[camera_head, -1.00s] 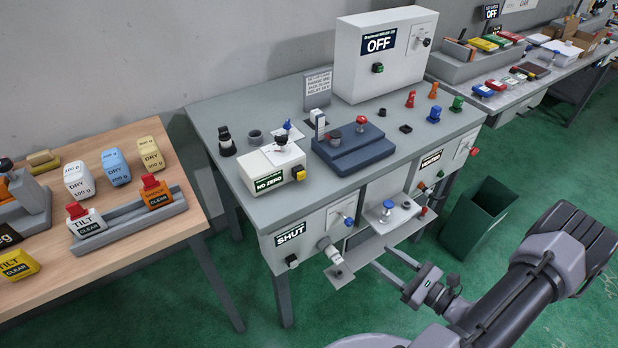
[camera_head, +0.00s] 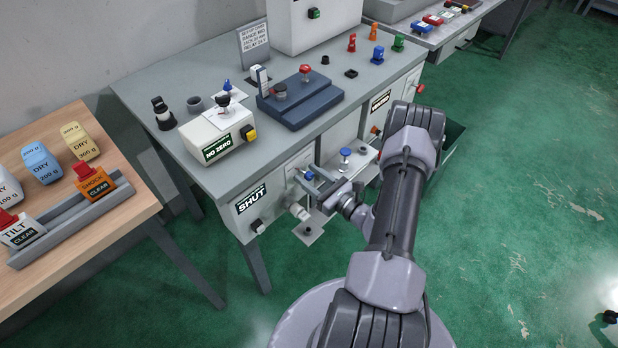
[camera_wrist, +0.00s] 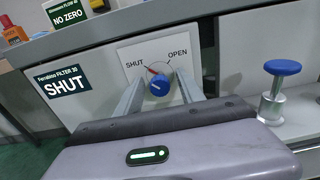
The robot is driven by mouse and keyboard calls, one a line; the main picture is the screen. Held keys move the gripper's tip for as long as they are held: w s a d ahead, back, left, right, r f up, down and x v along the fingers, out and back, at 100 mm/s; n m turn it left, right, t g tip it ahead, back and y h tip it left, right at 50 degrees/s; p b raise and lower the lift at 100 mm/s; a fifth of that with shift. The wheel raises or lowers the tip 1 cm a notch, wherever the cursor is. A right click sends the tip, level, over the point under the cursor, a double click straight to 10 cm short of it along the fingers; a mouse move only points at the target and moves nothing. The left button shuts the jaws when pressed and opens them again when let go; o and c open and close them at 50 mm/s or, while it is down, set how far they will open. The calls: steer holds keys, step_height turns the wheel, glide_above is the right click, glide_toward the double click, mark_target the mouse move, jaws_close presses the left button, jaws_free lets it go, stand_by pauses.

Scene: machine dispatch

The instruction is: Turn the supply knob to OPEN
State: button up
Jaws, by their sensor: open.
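The supply knob (camera_wrist: 159,85) is blue and sits on a white plate with SHUT at its left and OPEN at its right. A red mark by the knob points up and left, toward SHUT. In the head view the knob (camera_head: 309,174) is small on the front of the grey bench. My gripper (camera_wrist: 162,80) is open, with one finger on each side of the knob. I cannot tell whether the fingers touch it. My gripper also shows at the bench front in the head view (camera_head: 317,184). A sign (camera_wrist: 62,84) beside the knob reads SHUT.
A blue-topped plunger (camera_wrist: 281,75) stands on a shelf to the right of the knob. A grey nozzle (camera_head: 299,211) and a small plate are below it. The NO ZERO box (camera_head: 218,133) is on the bench above.

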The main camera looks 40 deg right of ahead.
steer(key=shift+w, duration=0.1)
jaws_close()
steer(key=shift+m, duration=0.3)
steer(key=m+p, duration=0.1)
steer(key=m, duration=0.3)
steer(key=m+p, duration=0.1)
steer(key=m, duration=0.3)
steer(key=shift+m, duration=0.3)
steer(key=m, duration=0.4)
steer(key=shift+m+p, duration=0.45)
steer(key=shift+m, duration=2.05)
